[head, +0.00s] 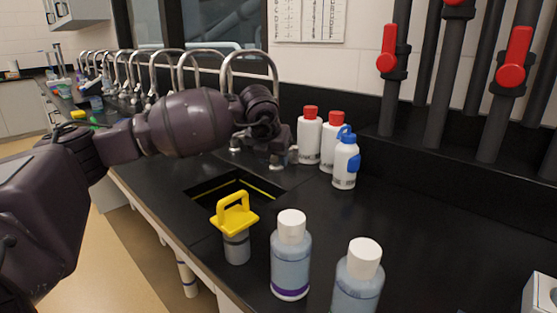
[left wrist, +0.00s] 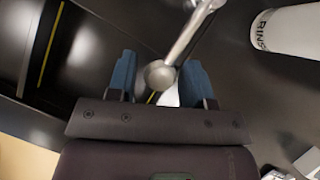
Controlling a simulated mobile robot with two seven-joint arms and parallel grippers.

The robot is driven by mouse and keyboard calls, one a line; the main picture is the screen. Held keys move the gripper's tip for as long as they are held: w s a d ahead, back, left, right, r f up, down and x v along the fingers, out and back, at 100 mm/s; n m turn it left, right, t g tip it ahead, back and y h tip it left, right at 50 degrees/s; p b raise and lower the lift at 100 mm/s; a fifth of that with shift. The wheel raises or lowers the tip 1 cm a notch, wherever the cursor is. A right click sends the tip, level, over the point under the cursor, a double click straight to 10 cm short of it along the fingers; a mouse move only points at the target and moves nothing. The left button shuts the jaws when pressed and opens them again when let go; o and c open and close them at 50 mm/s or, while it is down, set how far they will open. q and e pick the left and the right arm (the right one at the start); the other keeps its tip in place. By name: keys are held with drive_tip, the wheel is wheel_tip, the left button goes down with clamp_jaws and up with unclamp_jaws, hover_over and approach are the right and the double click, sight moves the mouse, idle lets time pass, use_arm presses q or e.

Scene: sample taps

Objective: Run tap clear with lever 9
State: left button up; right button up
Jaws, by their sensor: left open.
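The nearest tap has a tall metal arched spout (head: 250,55) beside the black sink (head: 195,188) in the head view. Its base is partly hidden behind my left arm. In the left wrist view, a metal lever (left wrist: 187,40) with a rounded end reaches down between my open left gripper's blue fingers (left wrist: 160,82). A gap shows on either side of the lever's end; I cannot tell whether either finger touches it. In the head view my left gripper (head: 272,145) is at this tap, its fingertips mostly hidden. No lever number is readable. My right gripper is not in view.
White red-capped bottles (head: 309,138) and a blue-topped bottle (head: 345,162) stand right of the tap. A yellow-handled container (head: 236,245) and two white-capped bottles (head: 291,262) stand in front. Red-handled pipe valves (head: 515,57) are at right. More taps (head: 120,70) recede left.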

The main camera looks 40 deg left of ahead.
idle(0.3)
use_arm(q)
drive_tip(key=shift+w+d, duration=0.25)
drive_tip(key=shift+d, duration=0.45)
drive_tip(key=shift+w+d, duration=0.2)
drive_tip(key=shift+d, duration=0.45)
drive_tip(key=shift+w+d, duration=0.3)
drive_tip(key=shift+d, duration=0.55)
drive_tip(key=shift+w+d, duration=0.3)
drive_tip(key=shift+d, duration=0.55)
idle(1.2)
